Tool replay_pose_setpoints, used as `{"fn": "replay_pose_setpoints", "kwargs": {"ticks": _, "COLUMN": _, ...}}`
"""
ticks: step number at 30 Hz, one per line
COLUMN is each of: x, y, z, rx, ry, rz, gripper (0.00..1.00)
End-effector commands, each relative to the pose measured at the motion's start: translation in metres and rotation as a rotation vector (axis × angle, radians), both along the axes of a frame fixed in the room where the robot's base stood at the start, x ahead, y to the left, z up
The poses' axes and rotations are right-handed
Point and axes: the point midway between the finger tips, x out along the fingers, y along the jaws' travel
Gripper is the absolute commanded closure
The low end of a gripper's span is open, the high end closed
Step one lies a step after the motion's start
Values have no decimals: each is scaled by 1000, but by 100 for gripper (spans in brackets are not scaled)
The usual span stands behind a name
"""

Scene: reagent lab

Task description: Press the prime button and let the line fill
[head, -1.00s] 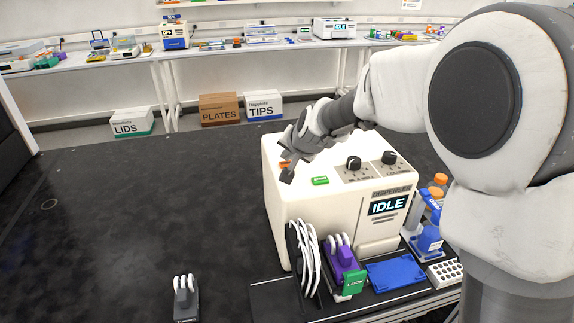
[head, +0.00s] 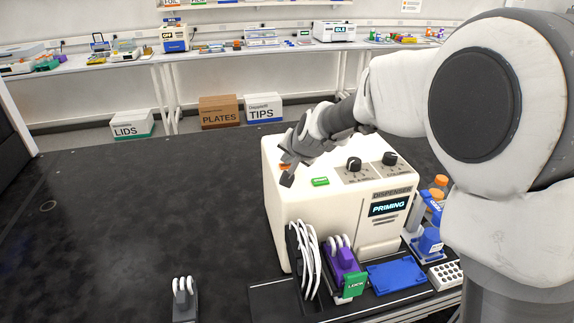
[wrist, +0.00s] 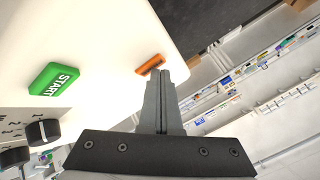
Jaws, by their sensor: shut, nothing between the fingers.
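The white dispenser (head: 287,210) stands on the dark bench, and its screen (head: 388,207) reads PRIMING. The orange button (wrist: 150,64) is on its top panel, partly hidden by my gripper in the head view. My gripper (wrist: 161,72) is shut and empty, with its fingertips at the orange button's edge; I cannot tell whether they touch it. In the head view my gripper (head: 287,180) is over the left part of the dispenser's top. The green START button (wrist: 55,85) is beside the orange one; it also shows in the head view (head: 320,182). Two black knobs (head: 354,164) sit to its right.
A purple tube holder (head: 343,260) with a green lock tab (head: 355,284) and white tubing (head: 308,262) are at the dispenser's front. A blue plate (head: 396,275) lies beside them. Orange-capped bottles (head: 440,181) stand at right. The bench (head: 130,220) at left is mostly clear.

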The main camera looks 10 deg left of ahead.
Motion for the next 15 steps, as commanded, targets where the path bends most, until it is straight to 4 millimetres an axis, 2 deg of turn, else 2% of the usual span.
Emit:
{"fn": "replay_pose_setpoints", "kwargs": {"ticks": 10, "x": 0, "y": 0, "z": 0, "rx": -1, "ry": 2, "rz": 1, "gripper": 100}}
{"fn": "replay_pose_setpoints", "kwargs": {"ticks": 15, "x": -1, "y": 0, "z": 7, "rx": -1, "ry": 2, "rz": 1, "gripper": 100}}
